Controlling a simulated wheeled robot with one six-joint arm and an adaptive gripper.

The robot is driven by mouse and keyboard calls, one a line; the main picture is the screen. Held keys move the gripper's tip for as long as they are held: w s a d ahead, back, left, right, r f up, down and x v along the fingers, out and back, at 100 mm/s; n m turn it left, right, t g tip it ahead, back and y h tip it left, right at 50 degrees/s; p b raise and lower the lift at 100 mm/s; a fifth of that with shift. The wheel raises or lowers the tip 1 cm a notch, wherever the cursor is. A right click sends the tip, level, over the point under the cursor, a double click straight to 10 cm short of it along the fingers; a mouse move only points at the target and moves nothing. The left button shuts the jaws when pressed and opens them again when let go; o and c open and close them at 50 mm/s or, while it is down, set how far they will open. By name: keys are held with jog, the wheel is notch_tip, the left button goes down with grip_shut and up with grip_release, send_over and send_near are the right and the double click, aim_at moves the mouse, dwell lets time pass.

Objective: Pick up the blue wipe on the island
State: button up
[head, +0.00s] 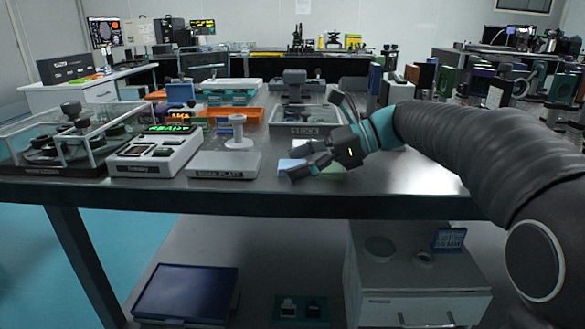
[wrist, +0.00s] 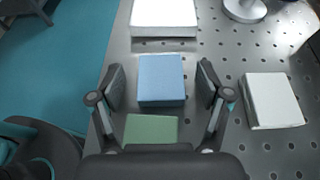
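The blue wipe (wrist: 162,80) is a flat-topped light blue block on the perforated metal island top (wrist: 245,55). In the head view the blue wipe (head: 287,164) shows only partly, behind my gripper (head: 297,162). In the wrist view my gripper (wrist: 160,88) is open, with one finger on each side of the blue wipe and a gap at both sides. It looks empty; its exact height above the top is hard to tell. A green wipe (wrist: 151,130) lies nearer the palm, partly hidden by the gripper. A white wipe (wrist: 271,101) lies to the right.
A scale (head: 157,151) and a glass-sided case (head: 75,140) stand further left. A clear-walled box (head: 305,121) is behind. The island's edge is close to the wipes.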

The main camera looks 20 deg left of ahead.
jog(key=c, duration=0.8)
jog(key=shift+r, duration=0.1)
